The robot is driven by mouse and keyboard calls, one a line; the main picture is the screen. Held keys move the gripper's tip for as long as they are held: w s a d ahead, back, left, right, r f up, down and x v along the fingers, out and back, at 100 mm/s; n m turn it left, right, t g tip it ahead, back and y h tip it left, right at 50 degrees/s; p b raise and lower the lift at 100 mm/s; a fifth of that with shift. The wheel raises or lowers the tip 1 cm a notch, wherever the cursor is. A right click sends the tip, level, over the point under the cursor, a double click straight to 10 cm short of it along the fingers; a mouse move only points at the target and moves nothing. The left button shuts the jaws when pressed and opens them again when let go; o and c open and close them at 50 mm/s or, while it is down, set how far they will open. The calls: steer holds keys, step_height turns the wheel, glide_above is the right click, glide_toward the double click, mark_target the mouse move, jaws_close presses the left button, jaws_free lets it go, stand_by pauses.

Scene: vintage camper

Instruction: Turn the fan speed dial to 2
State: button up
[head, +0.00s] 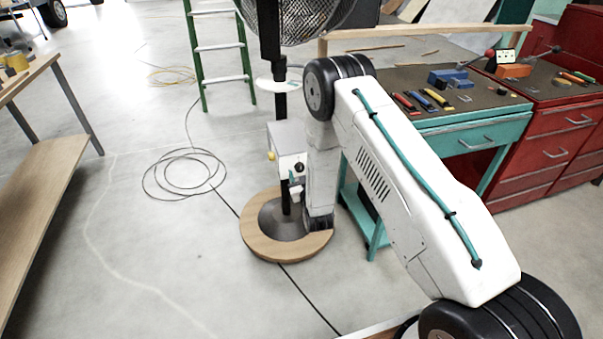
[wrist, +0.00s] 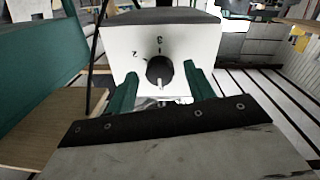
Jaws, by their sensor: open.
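The fan speed dial (wrist: 160,71) is a round black knob on the white front of a control box (wrist: 203,45) in the wrist view. A "3" sits above the dial and a "2" at its upper left. A pale mark shows at the dial's lower edge, pointing down. My gripper (wrist: 160,76) is open, with one green finger on each side of the dial; I cannot tell whether they touch it. In the head view the box (head: 284,138) is on the fan's pole, with the dial (head: 299,167) on its front and my gripper (head: 295,182) close below.
The fan cage (head: 303,18) is above, and its round wooden base (head: 262,246) is on the floor. A teal workbench (head: 465,120) with tools and a red cabinet (head: 553,137) stand at right. A cable coil (head: 185,176) lies left, near a green ladder (head: 220,48).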

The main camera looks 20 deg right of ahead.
steer(key=shift+w, duration=0.25)
steer(key=shift+c, duration=0.3)
steer(key=c, duration=0.9)
